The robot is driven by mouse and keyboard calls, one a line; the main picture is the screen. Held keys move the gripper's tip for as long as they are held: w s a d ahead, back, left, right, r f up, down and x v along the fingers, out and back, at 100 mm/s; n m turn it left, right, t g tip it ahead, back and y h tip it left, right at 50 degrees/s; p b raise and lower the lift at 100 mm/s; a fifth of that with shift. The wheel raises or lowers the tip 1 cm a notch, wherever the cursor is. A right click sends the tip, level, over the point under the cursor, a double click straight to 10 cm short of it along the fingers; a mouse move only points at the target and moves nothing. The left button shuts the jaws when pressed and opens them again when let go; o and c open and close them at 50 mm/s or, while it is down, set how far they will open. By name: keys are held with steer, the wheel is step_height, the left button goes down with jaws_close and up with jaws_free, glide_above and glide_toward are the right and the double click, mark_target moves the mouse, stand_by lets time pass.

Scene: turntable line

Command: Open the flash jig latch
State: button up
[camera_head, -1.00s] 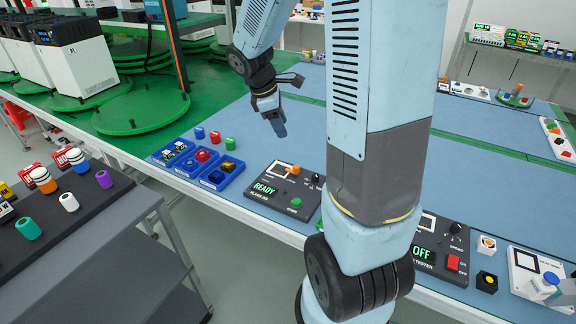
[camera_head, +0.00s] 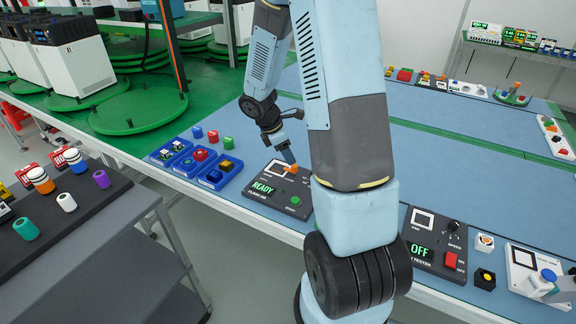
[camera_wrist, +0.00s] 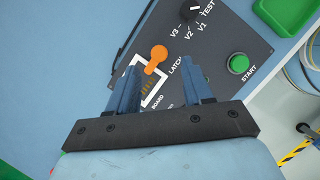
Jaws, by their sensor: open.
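The flash jig (camera_head: 277,188) is a dark panel on the blue bench with a lit green READY display. Its orange latch (camera_wrist: 156,57) is a handle with a round end, beside the white-framed board slot (camera_wrist: 152,88) and the word LATCH. The latch also shows in the head view (camera_head: 291,169). My gripper (camera_wrist: 160,76) is open, with its two blue fingers over the jig and the latch showing between and just beyond their tips. In the head view my gripper (camera_head: 288,156) is right at the latch; I cannot tell if it touches.
A green START button (camera_wrist: 238,63) and a black version knob (camera_wrist: 190,12) are on the jig. Blue bins (camera_head: 217,174) with parts stand to its left. A tester panel (camera_head: 436,243) reading OFF is to its right. The bench behind is mostly clear.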

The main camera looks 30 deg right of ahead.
mark_target(294, 166)
steer(key=shift+x, duration=2.75)
